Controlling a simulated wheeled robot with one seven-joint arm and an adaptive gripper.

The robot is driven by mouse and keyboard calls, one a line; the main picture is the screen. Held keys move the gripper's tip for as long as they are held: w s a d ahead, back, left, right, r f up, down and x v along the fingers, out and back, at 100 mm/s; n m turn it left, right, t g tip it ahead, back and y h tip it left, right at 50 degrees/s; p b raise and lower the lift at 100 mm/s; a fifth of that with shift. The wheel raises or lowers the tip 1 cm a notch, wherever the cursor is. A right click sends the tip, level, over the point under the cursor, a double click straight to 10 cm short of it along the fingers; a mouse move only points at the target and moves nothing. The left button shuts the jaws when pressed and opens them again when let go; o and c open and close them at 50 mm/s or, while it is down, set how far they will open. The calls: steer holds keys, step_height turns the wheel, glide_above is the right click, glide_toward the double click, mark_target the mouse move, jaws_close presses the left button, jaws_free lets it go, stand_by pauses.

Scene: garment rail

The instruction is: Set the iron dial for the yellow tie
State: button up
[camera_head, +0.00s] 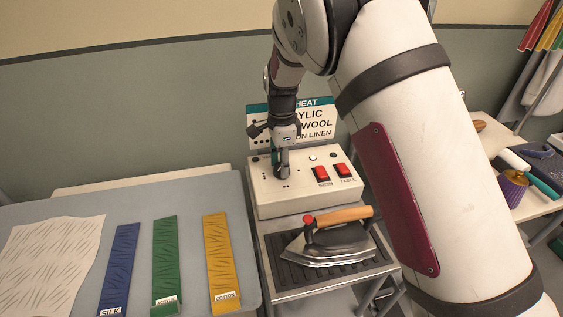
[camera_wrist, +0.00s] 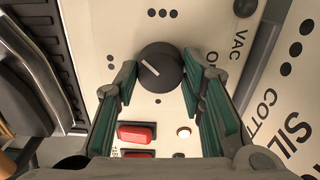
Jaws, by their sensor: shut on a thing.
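The yellow tie (camera_head: 220,262) lies flat on the grey board, with a small label at its lower end reading COTTON. The black round dial (camera_wrist: 163,72) is on the cream control box (camera_head: 262,200). In the wrist view its white pointer line points to the upper left, between the two dots on the left and the three dots above. My gripper (camera_wrist: 158,72) is shut on the dial, a green-padded finger on each side. In the head view my gripper (camera_head: 281,165) reaches down to the box and hides the dial.
Red switches (camera_head: 321,174) and a white lamp are on the box. A heat chart (camera_head: 318,128) stands behind it, partly covered by my arm. An iron (camera_head: 330,245) with a wooden handle rests on a ribbed stand in front. Blue (camera_head: 119,268) and green (camera_head: 165,262) ties lie left of the yellow one.

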steer(key=m+p, duration=0.1)
steer(key=m, duration=0.3)
steer(key=shift+m, duration=0.3)
steer(key=m, duration=0.4)
steer(key=shift+m, duration=0.4)
steer(key=o, duration=1.1)
steer(key=shift+o, duration=0.2)
step_height(320, 180, up, 12)
